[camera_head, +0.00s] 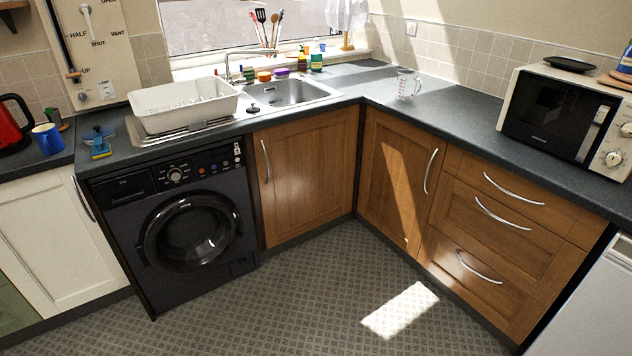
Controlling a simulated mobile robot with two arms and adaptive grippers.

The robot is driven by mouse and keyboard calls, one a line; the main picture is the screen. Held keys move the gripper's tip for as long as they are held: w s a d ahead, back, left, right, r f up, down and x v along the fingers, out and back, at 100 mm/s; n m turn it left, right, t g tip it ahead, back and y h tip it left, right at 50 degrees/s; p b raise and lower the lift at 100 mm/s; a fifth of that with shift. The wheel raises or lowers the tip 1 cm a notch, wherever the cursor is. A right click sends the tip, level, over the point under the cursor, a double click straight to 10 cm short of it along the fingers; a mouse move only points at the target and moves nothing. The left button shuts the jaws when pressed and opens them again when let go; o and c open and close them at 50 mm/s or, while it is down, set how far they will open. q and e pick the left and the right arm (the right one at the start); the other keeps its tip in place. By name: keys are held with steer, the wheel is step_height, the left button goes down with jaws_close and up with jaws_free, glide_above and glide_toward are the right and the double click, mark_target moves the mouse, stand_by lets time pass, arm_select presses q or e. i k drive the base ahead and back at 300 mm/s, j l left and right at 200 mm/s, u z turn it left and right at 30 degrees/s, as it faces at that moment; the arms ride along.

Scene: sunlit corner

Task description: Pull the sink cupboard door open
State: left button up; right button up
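The sink cupboard door (308,178) is a brown wooden panel below the sink (295,93), between the black washing machine and the inner corner of the units. It looks closed, flush with its frame. Its curved silver handle (265,161) stands upright near the door's left edge. Neither of my grippers shows in the head view, so I cannot see where they are or whether they are open.
A black washing machine (187,222) stands left of the door. A second wooden cupboard door (396,178) meets it at the corner on the right, beside several drawers (496,236). The patterned floor (290,300) in front is clear.

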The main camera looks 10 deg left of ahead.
mark_target(305, 166)
steer(key=i+j+u, duration=0.2)
steer(key=i, duration=0.8)
steer(key=l, duration=0.1)
